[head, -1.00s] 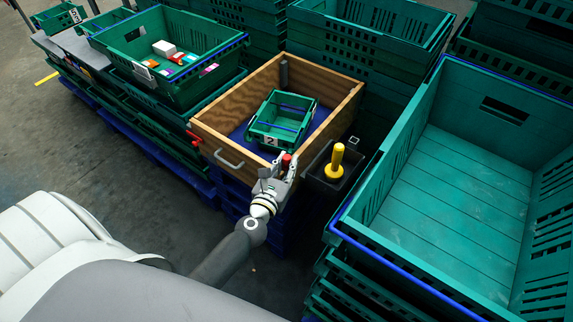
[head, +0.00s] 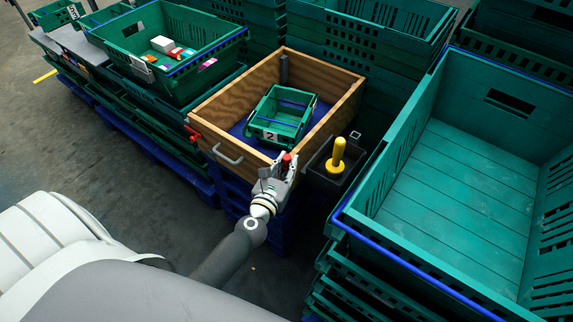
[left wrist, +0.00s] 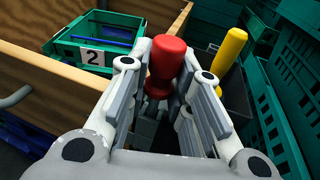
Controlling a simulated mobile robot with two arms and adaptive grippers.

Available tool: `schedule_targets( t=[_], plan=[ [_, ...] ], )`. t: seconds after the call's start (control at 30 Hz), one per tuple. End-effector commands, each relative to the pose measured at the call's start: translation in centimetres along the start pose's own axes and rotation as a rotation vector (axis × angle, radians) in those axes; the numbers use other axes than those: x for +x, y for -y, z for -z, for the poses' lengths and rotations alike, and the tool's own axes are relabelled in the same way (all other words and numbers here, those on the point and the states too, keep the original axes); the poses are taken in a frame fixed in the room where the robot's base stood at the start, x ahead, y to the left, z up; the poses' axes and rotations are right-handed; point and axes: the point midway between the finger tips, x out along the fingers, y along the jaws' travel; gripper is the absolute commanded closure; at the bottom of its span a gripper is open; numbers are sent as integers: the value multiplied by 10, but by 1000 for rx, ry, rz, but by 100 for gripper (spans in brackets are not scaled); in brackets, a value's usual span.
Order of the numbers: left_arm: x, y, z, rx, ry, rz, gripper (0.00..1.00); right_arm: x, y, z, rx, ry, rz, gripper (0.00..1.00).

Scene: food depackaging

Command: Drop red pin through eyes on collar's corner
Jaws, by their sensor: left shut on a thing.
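The wooden collar (head: 258,162) is a box frame around a small green crate marked 2 (head: 268,127). My left gripper (head: 282,166) is at the collar's near right corner, shut on the red pin (head: 287,157). In the left wrist view the pin's red head (left wrist: 167,60) stands up between the two fingers, and its lower part is hidden by them. The corner's eyes are hidden behind the gripper, so I cannot tell whether the pin is in them. Another red pin (head: 193,133) shows at the collar's left corner. My right gripper is not in view.
A dark bin (head: 322,176) with a yellow-handled tool (head: 336,155) is close to the right of my left gripper. A large empty green crate (head: 460,200) stands at right. A green crate with small packs (head: 205,62) stands at back left. Open floor lies at left.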

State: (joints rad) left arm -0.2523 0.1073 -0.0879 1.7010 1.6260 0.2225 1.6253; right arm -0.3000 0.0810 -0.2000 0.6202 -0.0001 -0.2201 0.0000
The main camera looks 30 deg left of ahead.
Motion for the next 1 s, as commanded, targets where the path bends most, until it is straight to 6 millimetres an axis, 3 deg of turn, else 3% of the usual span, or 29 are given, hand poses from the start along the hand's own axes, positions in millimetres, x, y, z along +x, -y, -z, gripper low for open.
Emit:
schedule_targets(
  t=[0.1, 0.13, 0.3, 0.77, 1.0],
  plan=[
    [0, 0, 5, -1, -1, 0, 100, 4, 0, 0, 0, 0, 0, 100],
    [0, 0, 4, -1, -1, 0, 76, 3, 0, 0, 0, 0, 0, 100],
    [0, -1, 4, 0, -3, -1, 55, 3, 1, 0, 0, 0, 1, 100],
    [-1, -2, 6, 0, -8, -4, 55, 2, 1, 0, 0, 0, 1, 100],
    [-3, -2, -11, 1, -7, -3, 55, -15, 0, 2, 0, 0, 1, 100]
  ],
)
